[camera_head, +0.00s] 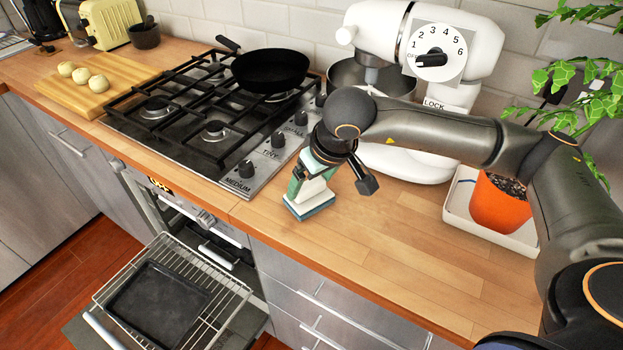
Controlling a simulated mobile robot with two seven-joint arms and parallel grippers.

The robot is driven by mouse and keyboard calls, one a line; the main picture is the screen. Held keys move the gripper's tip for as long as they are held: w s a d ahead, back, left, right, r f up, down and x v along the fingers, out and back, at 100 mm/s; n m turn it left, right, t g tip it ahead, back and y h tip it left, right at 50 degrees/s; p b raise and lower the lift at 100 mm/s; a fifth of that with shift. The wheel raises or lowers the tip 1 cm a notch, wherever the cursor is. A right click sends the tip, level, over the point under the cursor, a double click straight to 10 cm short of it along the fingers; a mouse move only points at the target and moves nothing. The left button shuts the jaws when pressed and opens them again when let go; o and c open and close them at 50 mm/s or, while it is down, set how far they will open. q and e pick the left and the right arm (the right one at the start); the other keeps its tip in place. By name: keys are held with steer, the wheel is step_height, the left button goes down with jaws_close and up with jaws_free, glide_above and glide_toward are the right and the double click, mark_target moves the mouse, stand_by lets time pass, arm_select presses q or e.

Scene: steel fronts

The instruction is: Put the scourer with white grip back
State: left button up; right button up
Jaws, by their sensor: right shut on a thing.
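The scourer with white grip (313,192) has a pale upper part and a blue-green base. It is upright over the wooden worktop (380,235), to the right of the hob's front corner. I cannot tell whether its base touches the wood or hangs just above it. My right gripper (315,165) comes down from above and is shut on the scourer's upper part, hiding some of it. My left gripper is not in view.
The gas hob (185,125) holds a black pan (270,70). A white stand mixer (460,35) stands behind my right arm. A potted plant (500,205) sits in a white tray (457,205) at right. The oven is open, its rack (225,300) pulled out. The front worktop is clear.

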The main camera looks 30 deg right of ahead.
steer(key=shift+f, duration=0.2)
steer(key=o, duration=0.9)
steer(key=shift+r, duration=0.1)
steer(key=shift+r, duration=0.45)
steer(key=v, duration=1.1)
steer(key=shift+s+r, duration=0.1)
steer(key=shift+r, duration=0.1)
